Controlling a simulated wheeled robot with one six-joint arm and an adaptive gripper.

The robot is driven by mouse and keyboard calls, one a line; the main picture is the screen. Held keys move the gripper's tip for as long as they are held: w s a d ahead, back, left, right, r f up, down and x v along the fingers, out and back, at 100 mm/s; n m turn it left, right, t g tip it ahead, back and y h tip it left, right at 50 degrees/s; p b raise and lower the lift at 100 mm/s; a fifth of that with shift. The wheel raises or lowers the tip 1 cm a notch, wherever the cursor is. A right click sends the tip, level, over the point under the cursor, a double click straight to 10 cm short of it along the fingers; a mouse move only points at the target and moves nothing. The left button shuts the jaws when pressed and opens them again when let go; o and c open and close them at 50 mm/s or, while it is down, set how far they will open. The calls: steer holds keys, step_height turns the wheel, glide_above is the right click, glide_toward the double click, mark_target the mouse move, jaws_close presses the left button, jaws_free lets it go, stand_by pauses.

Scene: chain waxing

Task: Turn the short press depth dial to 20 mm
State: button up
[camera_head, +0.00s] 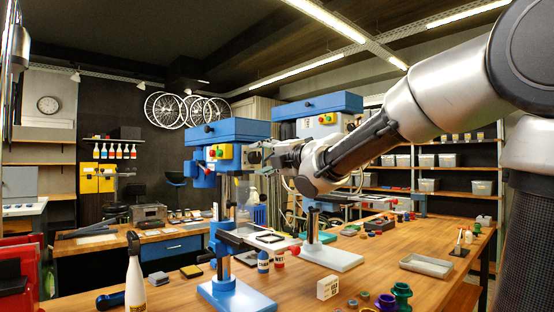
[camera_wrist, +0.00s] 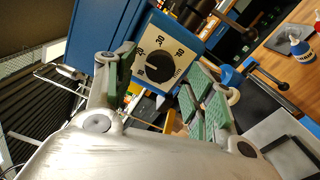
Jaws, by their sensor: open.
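Two blue presses stand on the wooden bench. The nearer, lower press (camera_head: 215,133) has its head just left of my gripper (camera_head: 268,154); the taller press (camera_head: 318,104) stands behind. In the wrist view, a cream dial plate (camera_wrist: 188,72) with black numerals sits on a blue housing. Its round black dial (camera_wrist: 155,66) is at the middle of the plate; its exact setting is too small to read surely. My gripper (camera_wrist: 160,70) is open, with green-padded fingers on either side of the dial in the picture. I cannot tell whether they touch it.
A blue bottle (camera_head: 263,261) and a red bottle (camera_head: 279,258) stand beside the nearer press. A white bottle (camera_head: 135,275) is at the front left. A grey tray (camera_head: 426,265) lies on the right, with green and purple spools (camera_head: 401,296) in front.

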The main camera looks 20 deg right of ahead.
steer(key=v, duration=0.9)
steer(key=shift+s, duration=0.35)
steer(key=shift+d, duration=0.15)
